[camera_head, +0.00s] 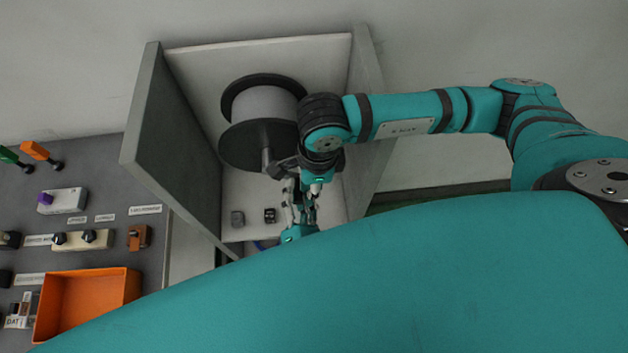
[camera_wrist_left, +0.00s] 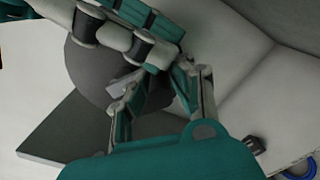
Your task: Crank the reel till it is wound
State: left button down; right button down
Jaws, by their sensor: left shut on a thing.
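The reel (camera_head: 262,103) has a pale drum between two black round flanges and sits inside an open grey box. In the left wrist view the left fingers (camera_wrist_left: 157,88) close in front of the dark flange (camera_wrist_left: 95,75). My right arm comes in from the right across the crank; its gripper's fingers are hard to make out.
The box's grey side wall (camera_head: 170,150) stands left of the reel. Two small blocks (camera_head: 237,218) (camera_head: 270,215) sit below the reel. At far left a grey panel carries an orange tray (camera_head: 88,300), switches and small levers (camera_head: 40,152).

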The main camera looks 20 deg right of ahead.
pick_arm(q)
jog(key=c, duration=1.2)
grip_release()
jog(key=shift+d+r, duration=0.25)
jog(key=shift+d, duration=0.1)
jog(key=shift+o, duration=0.2)
jog(key=shift+s, duration=0.1)
